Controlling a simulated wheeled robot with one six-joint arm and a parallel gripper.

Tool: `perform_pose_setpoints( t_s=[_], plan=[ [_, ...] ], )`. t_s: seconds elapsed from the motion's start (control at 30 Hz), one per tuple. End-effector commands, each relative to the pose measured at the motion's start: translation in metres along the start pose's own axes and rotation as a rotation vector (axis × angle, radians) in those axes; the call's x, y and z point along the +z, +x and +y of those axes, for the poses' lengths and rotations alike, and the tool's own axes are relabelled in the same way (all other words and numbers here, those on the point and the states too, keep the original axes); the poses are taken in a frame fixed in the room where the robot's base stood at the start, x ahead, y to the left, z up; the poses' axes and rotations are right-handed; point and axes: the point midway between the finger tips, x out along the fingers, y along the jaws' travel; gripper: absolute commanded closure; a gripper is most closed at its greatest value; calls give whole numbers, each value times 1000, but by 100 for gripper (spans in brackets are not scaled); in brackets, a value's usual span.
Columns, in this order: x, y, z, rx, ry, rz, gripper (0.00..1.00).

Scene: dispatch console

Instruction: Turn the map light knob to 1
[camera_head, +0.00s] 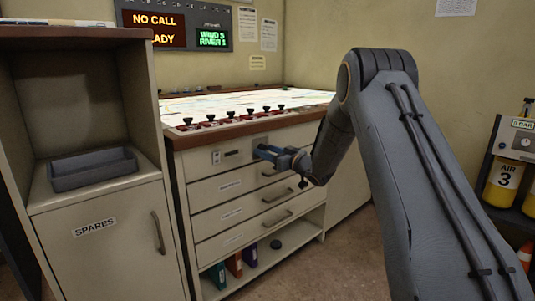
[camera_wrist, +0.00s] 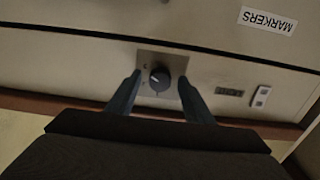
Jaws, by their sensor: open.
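The map light knob (camera_wrist: 160,81) is a dark round dial on a small grey plate (camera_wrist: 177,62) in the front panel of the map cabinet. The wrist view shows it upside down, with a pale mark on its face. The marks on the plate are too small to read. My gripper (camera_wrist: 159,77) is open, with one finger on each side of the knob. I cannot tell whether the fingers touch it. In the head view my gripper (camera_head: 264,153) is at the cabinet's upper front and hides the knob.
A small display (camera_wrist: 229,92) and a white switch (camera_wrist: 262,96) sit beside the knob. The drawer labelled MARKERS (camera_wrist: 267,20) is close by. Drawer handles (camera_head: 277,192) stick out below my gripper. The spares cabinet (camera_head: 112,245) stands at the left. Open floor (camera_head: 345,250) lies to the right.

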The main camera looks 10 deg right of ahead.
Motion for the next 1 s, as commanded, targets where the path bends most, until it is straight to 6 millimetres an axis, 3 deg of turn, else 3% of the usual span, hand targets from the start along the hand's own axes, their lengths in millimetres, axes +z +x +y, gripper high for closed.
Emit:
perform_pose_setpoints(
  t_s=[0.2,0.47,0.77,1.0],
  plan=[
    [0,0,0,0,0,0,53],
    [0,0,0,0,0,0,94],
    [0,0,0,0,-35,0,94],
    [-1,0,0,0,-168,0,94]
  ],
)
